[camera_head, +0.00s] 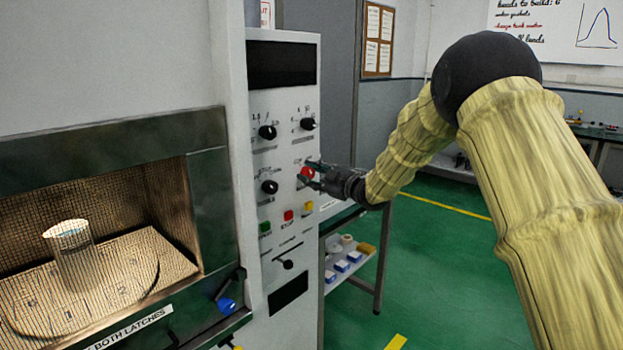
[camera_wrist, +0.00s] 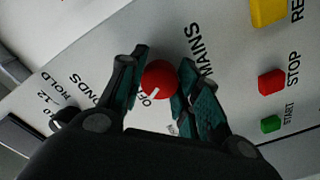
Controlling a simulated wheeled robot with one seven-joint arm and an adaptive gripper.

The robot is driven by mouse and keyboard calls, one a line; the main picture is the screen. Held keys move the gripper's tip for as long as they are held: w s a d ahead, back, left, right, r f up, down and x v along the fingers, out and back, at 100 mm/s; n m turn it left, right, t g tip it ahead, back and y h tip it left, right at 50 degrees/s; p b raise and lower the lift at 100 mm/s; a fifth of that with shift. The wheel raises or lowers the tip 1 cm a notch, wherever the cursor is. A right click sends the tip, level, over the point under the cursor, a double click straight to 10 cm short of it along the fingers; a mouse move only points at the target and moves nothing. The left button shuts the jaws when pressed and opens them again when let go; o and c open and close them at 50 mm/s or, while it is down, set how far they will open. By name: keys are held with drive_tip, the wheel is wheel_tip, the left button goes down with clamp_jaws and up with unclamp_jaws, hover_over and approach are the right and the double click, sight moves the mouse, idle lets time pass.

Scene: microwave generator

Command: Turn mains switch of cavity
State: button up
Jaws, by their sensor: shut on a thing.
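The mains switch (camera_head: 307,173) is a red round knob on the white control panel, right of a black knob. In the wrist view the red knob (camera_wrist: 159,80) carries a white pointer line, with the word MAINS beside it and OFF at the pointer. My gripper (camera_head: 312,174) reaches the panel from the right. In the wrist view my gripper (camera_wrist: 160,88) is shut on the red knob, one finger at each side of it. The cavity (camera_head: 95,240) is at the left, with a clear beaker (camera_head: 71,250) standing inside.
Black knobs (camera_head: 267,132) sit above and left of the switch. A green START button (camera_wrist: 270,124), a red STOP button (camera_wrist: 272,81) and a yellow button (camera_wrist: 268,11) are close by. A shelf cart (camera_head: 352,262) stands right of the panel. Green floor lies open beyond.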

idle(0.3)
drive_tip(key=o, duration=1)
drive_tip(key=shift+o, duration=0.2)
drive_tip(key=shift+d, duration=0.1)
drive_tip(key=v, duration=1.2)
